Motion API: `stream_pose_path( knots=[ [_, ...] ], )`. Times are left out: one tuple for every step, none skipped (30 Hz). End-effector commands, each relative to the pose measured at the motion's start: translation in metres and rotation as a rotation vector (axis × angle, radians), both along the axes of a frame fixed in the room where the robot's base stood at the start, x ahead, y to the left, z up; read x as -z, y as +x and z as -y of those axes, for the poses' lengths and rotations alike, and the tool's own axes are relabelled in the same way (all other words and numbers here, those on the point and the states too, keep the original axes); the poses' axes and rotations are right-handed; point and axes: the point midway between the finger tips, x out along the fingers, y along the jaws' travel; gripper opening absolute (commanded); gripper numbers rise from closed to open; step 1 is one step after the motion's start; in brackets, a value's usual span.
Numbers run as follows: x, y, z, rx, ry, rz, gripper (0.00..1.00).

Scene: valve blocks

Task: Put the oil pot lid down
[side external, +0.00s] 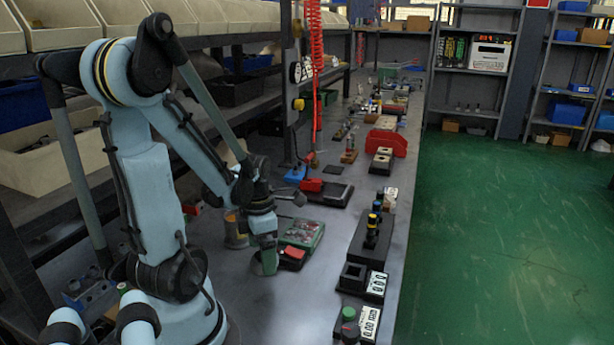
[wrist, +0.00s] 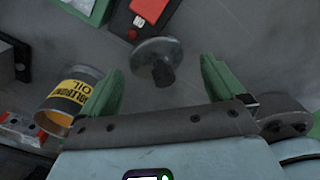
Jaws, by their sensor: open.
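The oil pot lid (wrist: 155,48) is a grey metal disc with a dark round knob facing the camera. In the wrist view it appears to lie on the bench, ahead of my gripper (wrist: 160,88), roughly in line with the gap between the fingers. My green fingers are wide apart, with nothing clamped between them. The oil pot (wrist: 74,102) is a metal can with a yellow label, left of the left finger. In the side view my gripper (side external: 265,264) points down low over the bench, and the pot (side external: 236,232) stands behind it. I cannot make out the lid there.
A green tray of small parts (side external: 303,235) and a red block (side external: 292,254) lie just right of my gripper. Dark fixtures (side external: 369,244) line the bench's right edge. Shelves with bins (side external: 60,160) stand on the left. The grey bench (side external: 285,305) is clear toward the front.

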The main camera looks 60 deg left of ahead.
Motion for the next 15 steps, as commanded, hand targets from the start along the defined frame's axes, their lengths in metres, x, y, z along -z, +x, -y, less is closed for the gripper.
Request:
stream_pose_path(
  knots=[
    [-0.002,0.000,0.000,0.000,0.000,0.000,0.96],
    [-0.004,0.000,0.000,0.000,0.000,0.000,0.96],
    [-0.007,0.000,0.000,0.000,0.000,0.000,0.96],
    [-0.009,0.000,0.000,0.000,0.000,0.000,0.96],
    [-0.012,0.000,0.000,0.000,0.000,0.000,0.96],
    [-0.016,0.000,0.000,0.000,0.000,0.000,0.96],
    [-0.019,0.000,0.000,0.000,0.000,0.000,0.96],
    [-0.022,0.000,0.000,0.000,0.000,0.000,0.96],
    [-0.027,0.000,0.000,0.000,0.000,0.000,0.96],
    [-0.030,0.000,0.000,0.000,0.000,0.000,0.96],
    [-0.033,-0.001,0.001,0.000,0.000,0.000,0.96],
    [-0.038,0.000,0.000,0.000,0.000,0.000,0.96],
    [-0.041,0.000,0.000,0.000,0.000,0.000,0.96],
    [-0.044,0.000,0.000,0.000,0.000,0.000,0.96],
    [-0.049,0.000,0.000,0.000,0.000,0.000,0.96]
  ],
)
